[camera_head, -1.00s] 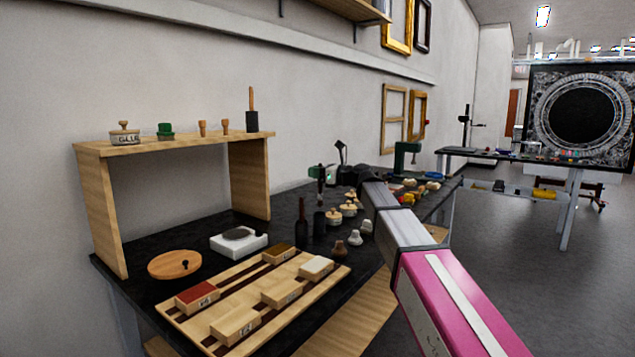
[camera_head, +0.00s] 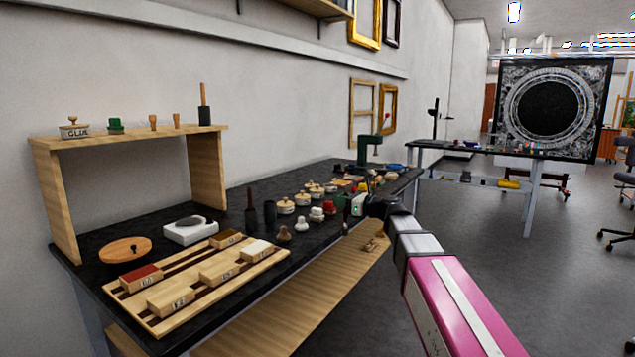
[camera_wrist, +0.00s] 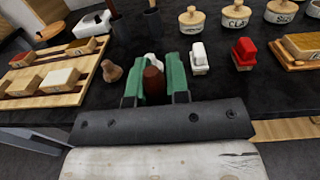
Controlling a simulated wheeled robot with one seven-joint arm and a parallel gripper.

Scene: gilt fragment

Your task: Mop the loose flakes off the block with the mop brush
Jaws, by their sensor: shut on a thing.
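My gripper (camera_wrist: 156,68) has green fingers and is shut on a reddish-brown rounded piece (camera_wrist: 153,84). This looks like the handle end of the mop brush, but its bristles are hidden. In the head view my gripper (camera_head: 345,206) is small, at the front edge of the dark bench, with a dark slim part hanging under it. A block with a golden-brown top (camera_wrist: 308,44) lies on a wooden board at the right of the wrist view. I cannot tell whether it is the task's block, and no loose flakes can be made out.
Labelled blocks lie on a slatted wooden board (camera_head: 284,256) at the front left of the bench. Lidded pots (camera_head: 286,206), small white and red-topped pieces (camera_wrist: 244,54) and dark cups (camera_head: 270,212) crowd the bench near my gripper. A wooden shelf (camera_head: 206,170) stands behind. Open floor lies right.

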